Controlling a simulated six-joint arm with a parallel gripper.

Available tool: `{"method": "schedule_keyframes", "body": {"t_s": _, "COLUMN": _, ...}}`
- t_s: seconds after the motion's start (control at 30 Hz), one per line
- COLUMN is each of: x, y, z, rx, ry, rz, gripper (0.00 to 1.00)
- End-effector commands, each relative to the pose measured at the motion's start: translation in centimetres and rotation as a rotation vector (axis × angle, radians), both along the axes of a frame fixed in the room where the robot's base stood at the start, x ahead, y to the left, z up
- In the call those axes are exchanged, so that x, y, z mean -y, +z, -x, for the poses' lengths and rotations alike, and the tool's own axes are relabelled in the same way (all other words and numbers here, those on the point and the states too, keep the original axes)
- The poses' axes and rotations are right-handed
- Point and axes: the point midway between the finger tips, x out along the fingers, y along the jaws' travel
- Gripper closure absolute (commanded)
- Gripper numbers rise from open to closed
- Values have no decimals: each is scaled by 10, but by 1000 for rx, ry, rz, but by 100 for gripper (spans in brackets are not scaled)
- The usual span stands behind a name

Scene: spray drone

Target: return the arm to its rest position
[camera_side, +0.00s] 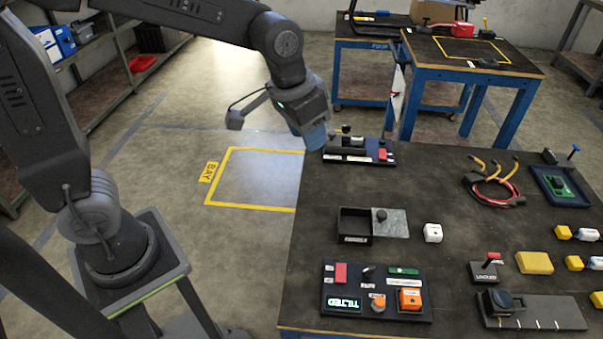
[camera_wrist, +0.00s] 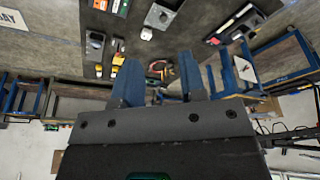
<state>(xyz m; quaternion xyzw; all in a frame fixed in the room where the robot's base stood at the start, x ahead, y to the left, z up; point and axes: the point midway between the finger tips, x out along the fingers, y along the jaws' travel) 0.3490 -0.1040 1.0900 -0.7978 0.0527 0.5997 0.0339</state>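My gripper (camera_side: 314,137) hangs at the end of my bent arm, by the far left corner of the dark work table (camera_side: 440,230). In the side view its blue fingers overlap into one shape, next to a dark panel with a black knob and red switch (camera_side: 358,152). I cannot tell how far apart the gripper and panel are. In the wrist view the two blue fingers of my gripper (camera_wrist: 158,75) stand apart, with nothing held between them.
The table carries a black bin (camera_side: 354,225), a panel marked TILTED (camera_side: 375,310), cables (camera_side: 492,187), a green board in a tray (camera_side: 560,184) and several yellow blocks. Blue workbenches (camera_side: 470,65) stand behind. The taped BAY floor area (camera_side: 255,178) is empty.

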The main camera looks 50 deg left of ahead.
Motion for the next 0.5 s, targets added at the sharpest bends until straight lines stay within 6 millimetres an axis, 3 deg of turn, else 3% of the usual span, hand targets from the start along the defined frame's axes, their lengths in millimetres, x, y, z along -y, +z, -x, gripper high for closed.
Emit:
{"method": "schedule_keyframes", "body": {"t_s": 0.03, "x": -9, "y": 12, "z": 16, "rx": 29, "ry": 16, "rz": 3, "gripper": 62}}
{"method": "schedule_keyframes", "body": {"t_s": 0.2, "x": -32, "y": 33, "z": 68, "rx": 100, "ry": 60, "rz": 8, "gripper": 62}}
{"method": "schedule_keyframes", "body": {"t_s": 0.4, "x": -49, "y": 37, "z": 120, "rx": 172, "ry": 103, "rz": 6, "gripper": 62}}
{"method": "schedule_keyframes", "body": {"t_s": 0.5, "x": -53, "y": 35, "z": 135, "rx": 195, "ry": 117, "rz": 6, "gripper": 62}}
